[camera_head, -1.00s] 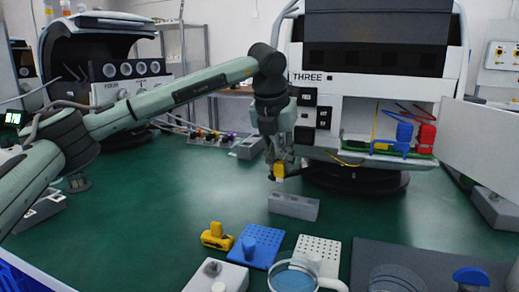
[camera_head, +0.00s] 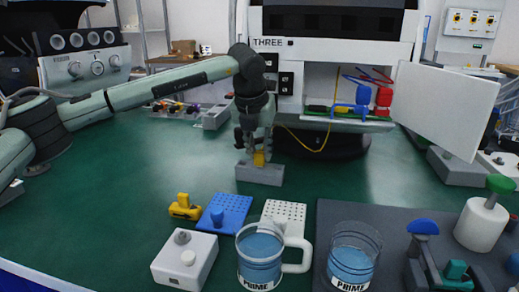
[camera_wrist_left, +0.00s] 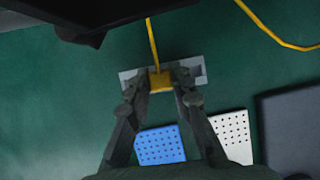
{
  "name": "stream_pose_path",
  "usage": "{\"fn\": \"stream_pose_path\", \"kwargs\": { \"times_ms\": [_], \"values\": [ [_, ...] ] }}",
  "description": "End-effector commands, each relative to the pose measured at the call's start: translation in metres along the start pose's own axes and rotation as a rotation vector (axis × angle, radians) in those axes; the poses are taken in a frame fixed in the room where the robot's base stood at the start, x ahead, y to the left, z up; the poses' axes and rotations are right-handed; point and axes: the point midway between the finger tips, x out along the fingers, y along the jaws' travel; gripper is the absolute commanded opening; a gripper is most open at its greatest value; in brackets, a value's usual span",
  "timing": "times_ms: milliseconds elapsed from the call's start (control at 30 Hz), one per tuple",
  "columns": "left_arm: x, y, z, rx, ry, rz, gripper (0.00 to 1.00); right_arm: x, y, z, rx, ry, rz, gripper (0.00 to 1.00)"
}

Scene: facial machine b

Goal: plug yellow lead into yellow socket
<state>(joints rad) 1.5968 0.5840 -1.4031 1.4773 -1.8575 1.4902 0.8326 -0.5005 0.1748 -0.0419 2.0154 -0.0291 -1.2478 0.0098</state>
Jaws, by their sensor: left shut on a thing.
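My left gripper (camera_head: 257,160) is shut on the yellow plug (camera_head: 260,158) of the yellow lead (camera_head: 301,144). The plug (camera_wrist_left: 160,82) is between the two fingertips in the left wrist view, with its cable running up. The plug is at the grey block (camera_head: 250,178) on the green table; I cannot tell whether it touches the block or sits in it. A small yellow part, perhaps a yellow socket (camera_head: 317,108), shows on the green board in the machine's open bay, left of the blue plug (camera_head: 362,98) and red plug (camera_head: 384,97). My right gripper is out of view.
An open white door (camera_head: 445,105) stands right of the bay. In front are a yellow piece (camera_head: 184,207), a blue perforated block (camera_head: 224,213), a white perforated block (camera_head: 284,214), a glass mug (camera_head: 259,256) and a glass beaker (camera_head: 353,256). The table left of the grey block is clear.

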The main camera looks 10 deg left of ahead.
Motion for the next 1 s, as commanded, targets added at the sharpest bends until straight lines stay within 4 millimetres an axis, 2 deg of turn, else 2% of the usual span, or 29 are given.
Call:
{"fn": "stream_pose_path", "kwargs": {
  "times_ms": [33, 67, 200, 567, 667, 1000],
  "values": [
    [0.001, 0.0, -0.001, 0.0, 0.0, 0.0, 0.06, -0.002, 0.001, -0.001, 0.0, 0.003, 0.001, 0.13],
    [0.001, 0.0, 0.0, 0.0, 0.0, 0.0, 0.24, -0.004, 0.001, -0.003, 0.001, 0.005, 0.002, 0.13],
    [0.001, 0.0, 0.0, 0.0, 0.0, 0.0, 0.41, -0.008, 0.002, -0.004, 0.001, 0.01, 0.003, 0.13],
    [-0.001, 0.0, 0.0, 0.0, 0.0, 0.0, 0.42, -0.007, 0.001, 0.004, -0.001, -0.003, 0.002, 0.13],
    [-0.002, 0.0, 0.001, 0.0, 0.0, 0.0, 0.42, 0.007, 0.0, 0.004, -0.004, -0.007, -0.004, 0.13],
    [-0.06, -0.005, 0.008, 0.0, -0.003, -0.001, 0.42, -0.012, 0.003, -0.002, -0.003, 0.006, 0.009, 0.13]
  ]
}}
